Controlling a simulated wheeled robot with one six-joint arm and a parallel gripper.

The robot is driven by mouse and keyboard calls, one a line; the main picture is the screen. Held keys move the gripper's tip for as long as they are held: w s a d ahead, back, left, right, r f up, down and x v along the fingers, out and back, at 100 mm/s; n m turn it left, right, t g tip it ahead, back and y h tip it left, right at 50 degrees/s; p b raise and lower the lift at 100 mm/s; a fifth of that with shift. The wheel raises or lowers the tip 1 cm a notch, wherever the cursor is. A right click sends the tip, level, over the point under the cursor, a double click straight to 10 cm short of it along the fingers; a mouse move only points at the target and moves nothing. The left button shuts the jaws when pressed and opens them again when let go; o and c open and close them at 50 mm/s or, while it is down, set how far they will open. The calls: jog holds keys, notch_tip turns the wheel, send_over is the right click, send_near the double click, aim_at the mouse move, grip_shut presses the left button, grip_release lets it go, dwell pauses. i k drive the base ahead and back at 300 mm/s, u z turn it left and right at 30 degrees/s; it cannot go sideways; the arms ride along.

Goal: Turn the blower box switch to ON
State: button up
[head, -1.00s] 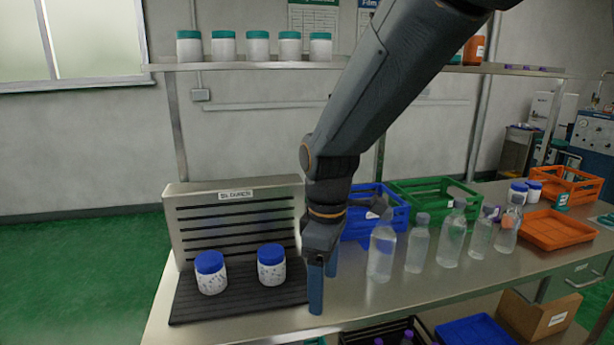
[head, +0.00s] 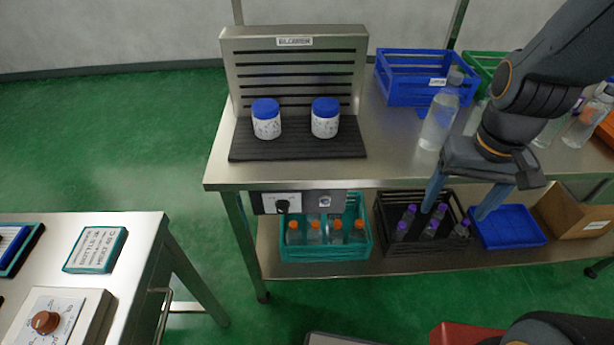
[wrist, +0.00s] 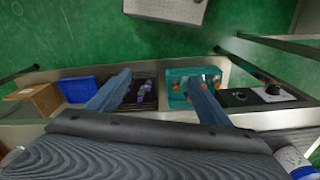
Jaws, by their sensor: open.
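The slatted metal box (head: 295,75) with a label on top stands at the back of the steel table. A dark control panel (head: 262,203) hangs under the table's front edge below it. The panel has a white plate with a black knob (head: 283,206) and a grey plate with a small fitting (head: 324,201). The knob's setting is too small to read. The knob also shows in the wrist view (wrist: 272,89), at the right. My gripper (head: 456,213) is open and empty, in front of the table edge, well right of the panel. Its blue fingers show in the wrist view (wrist: 158,76).
Two blue-lidded jars (head: 325,118) stand on the black mat (head: 245,150). A teal crate (head: 325,247), a black crate (head: 430,247) and a blue tray (head: 505,228) sit on the lower shelf. Clear bottles (head: 441,115) stand near my arm. A side table with a brown knob (head: 45,322) is at left.

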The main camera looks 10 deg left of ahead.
aim_at(282, 206)
jog(key=u, duration=0.35)
jog(key=i, duration=0.1)
jog(key=z, duration=0.7)
jog(key=k, duration=0.7)
jog(key=u, duration=1.3)
jog(key=i, duration=0.5)
